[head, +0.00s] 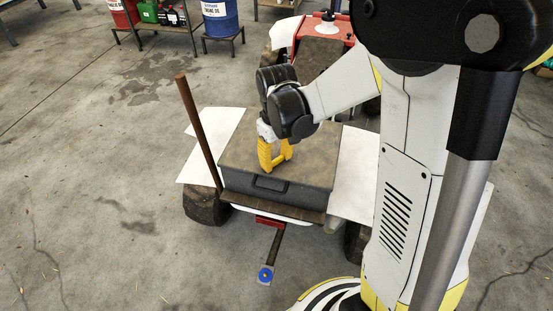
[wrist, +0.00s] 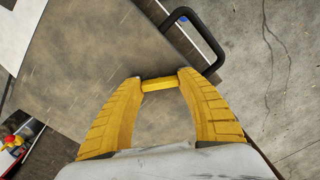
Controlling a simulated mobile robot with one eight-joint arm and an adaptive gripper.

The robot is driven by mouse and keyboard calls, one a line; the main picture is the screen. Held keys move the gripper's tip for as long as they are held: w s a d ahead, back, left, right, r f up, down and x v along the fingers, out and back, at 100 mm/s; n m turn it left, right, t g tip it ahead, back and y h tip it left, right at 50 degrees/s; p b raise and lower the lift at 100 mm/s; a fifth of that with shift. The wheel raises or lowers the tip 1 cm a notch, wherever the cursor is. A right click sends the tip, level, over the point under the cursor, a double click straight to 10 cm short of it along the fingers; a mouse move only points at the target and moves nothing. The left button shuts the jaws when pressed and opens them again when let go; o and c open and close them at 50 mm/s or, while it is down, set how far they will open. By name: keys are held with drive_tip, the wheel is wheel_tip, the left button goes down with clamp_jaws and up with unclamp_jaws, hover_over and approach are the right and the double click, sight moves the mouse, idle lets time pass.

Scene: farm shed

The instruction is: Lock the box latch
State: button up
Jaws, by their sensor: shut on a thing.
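A grey box (head: 305,196) with a dusty brown lid (head: 313,160) stands on a small vehicle in the head view. The lid lies flat over the box. A dark handle (head: 270,184) is on its front face; it also shows in the wrist view as a black loop (wrist: 210,37) beyond the lid edge. My gripper (head: 275,163) points down over the lid near its front edge. In the wrist view its yellow fingers are closed on a small yellow bar (wrist: 158,84). I cannot tell for certain whether this bar is the latch. The tips hide what lies under it.
A rusty upright post (head: 198,130) stands close left of the box. White panels (head: 206,150) flank the box. A red machine part (head: 322,28) is behind it. Blue and red drums (head: 220,20) stand far back. The concrete floor at the left is clear.

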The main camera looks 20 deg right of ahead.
sight(277, 159)
drive_tip(key=n, duration=0.6)
drive_tip(key=shift+n, duration=0.3)
idle(0.4)
drive_tip(key=o, duration=1.2)
drive_tip(key=shift+c, duration=0.2)
wheel_tip(277, 159, up, 12)
